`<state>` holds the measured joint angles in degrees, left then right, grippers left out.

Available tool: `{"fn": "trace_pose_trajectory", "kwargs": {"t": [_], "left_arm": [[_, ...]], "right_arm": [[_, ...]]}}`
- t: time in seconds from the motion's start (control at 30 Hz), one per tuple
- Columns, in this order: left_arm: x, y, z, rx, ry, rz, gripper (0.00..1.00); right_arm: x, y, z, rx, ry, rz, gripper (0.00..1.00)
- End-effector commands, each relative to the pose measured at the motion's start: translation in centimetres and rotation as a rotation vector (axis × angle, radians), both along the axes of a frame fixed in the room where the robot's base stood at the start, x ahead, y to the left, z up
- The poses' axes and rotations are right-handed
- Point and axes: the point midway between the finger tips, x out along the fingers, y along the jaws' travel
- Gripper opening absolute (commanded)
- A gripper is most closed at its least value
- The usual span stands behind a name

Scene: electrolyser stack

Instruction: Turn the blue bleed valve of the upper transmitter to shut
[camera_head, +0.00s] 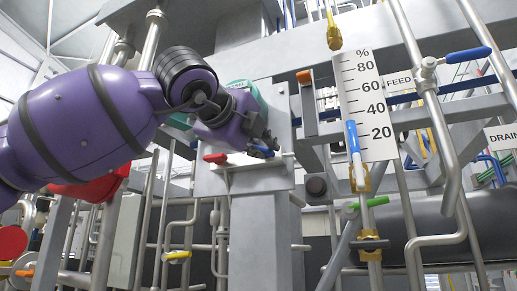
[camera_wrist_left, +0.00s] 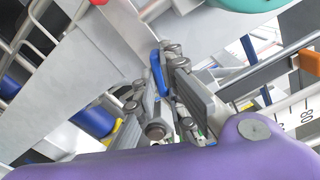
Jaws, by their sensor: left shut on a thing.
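The blue bleed valve handle (camera_head: 260,152) is small and sits on the grey manifold below the teal transmitter (camera_head: 245,88). My left gripper (camera_head: 265,144) comes in from the left and is at this handle. In the left wrist view the blue handle (camera_wrist_left: 158,72) stands between the two fingers of my left gripper (camera_wrist_left: 166,58), which are shut on it. The gripper hides part of the handle and much of the transmitter. My right gripper is in neither view.
A red handle (camera_head: 215,158) sits just left of the blue one. A level scale (camera_head: 364,105) and vertical pipes stand to the right. Another blue-handled valve (camera_head: 467,55) is at the upper right. A grey plate (camera_head: 245,182) lies below the gripper.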

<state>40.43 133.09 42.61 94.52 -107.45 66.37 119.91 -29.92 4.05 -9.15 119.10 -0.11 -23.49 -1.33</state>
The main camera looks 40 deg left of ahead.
Motion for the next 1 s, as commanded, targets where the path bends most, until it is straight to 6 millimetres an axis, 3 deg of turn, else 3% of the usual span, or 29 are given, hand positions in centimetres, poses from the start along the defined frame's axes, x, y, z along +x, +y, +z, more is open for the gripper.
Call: {"fn": "trace_pose_trajectory", "kwargs": {"t": [0.23, 0.53, 0.9, 1.0], "left_arm": [[-0.01, 0.00, 0.01, 0.011, 0.003, 0.000, 0.00], [-0.05, 0.00, 0.06, 0.344, 0.082, 0.001, 0.00], [-0.03, 0.00, 0.03, 0.400, 0.096, 0.000, 0.00], [-0.06, 0.03, 0.07, 0.497, 0.120, 0.001, 0.00]], "right_arm": [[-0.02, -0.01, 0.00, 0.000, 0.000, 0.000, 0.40], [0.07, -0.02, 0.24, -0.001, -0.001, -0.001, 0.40], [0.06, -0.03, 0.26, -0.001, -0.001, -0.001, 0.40], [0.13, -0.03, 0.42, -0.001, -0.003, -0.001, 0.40]]}}
